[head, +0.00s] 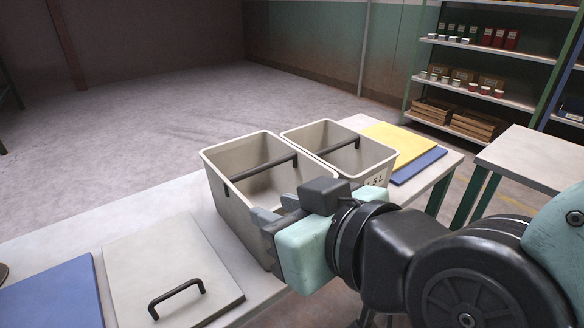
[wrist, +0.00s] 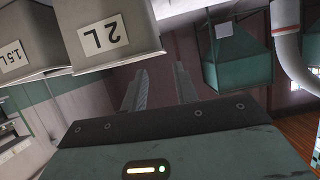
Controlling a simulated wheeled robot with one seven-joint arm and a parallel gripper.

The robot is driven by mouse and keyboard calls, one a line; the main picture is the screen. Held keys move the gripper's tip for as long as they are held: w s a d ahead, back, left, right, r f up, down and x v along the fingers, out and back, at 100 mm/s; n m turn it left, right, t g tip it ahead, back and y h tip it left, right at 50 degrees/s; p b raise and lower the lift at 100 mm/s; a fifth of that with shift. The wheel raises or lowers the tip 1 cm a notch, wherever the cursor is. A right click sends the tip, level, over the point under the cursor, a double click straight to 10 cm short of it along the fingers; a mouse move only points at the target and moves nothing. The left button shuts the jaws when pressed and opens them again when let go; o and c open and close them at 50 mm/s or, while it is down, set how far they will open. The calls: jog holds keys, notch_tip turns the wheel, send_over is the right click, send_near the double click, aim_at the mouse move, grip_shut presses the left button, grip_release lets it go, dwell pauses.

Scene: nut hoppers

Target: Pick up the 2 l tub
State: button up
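The 2 l tub (head: 228,205) is a light grey open box with a dark bar handle (head: 265,167) across its top. It stands upright on the table, left of the 1.5 l tub (head: 372,170). In the wrist view, the 2 l tub (wrist: 118,58) shows its "2L" label upside down at upper left. My gripper (head: 277,212) is at the near right side of the 2 l tub, partly covering it. In the wrist view, my gripper's fingers (wrist: 159,88) are apart with nothing between them. Whether a finger touches the tub I cannot tell.
A grey panel with a dark handle (head: 160,260) and a blue board (head: 55,300) lie on the table at left. Yellow (head: 400,140) and blue (head: 420,165) boards lie right of the tubs. A second table (head: 540,160) stands at right. A green hopper (wrist: 237,65) shows in the wrist view.

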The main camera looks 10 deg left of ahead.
aim_at(244, 198)
jog(key=p, duration=0.4)
jog(key=w+a+p, duration=0.1)
jog(key=p, duration=0.3)
jog(key=shift+w+a, duration=0.2)
jog(key=shift+a, duration=0.1)
jog(key=shift+f+p, duration=0.15)
jog(key=shift+p, duration=0.55)
jog(key=shift+p+x, duration=0.5)
jog(key=shift+x, duration=3.55)
jog(key=shift+s, duration=0.1)
grip_shut()
jog(key=shift+f, duration=0.1)
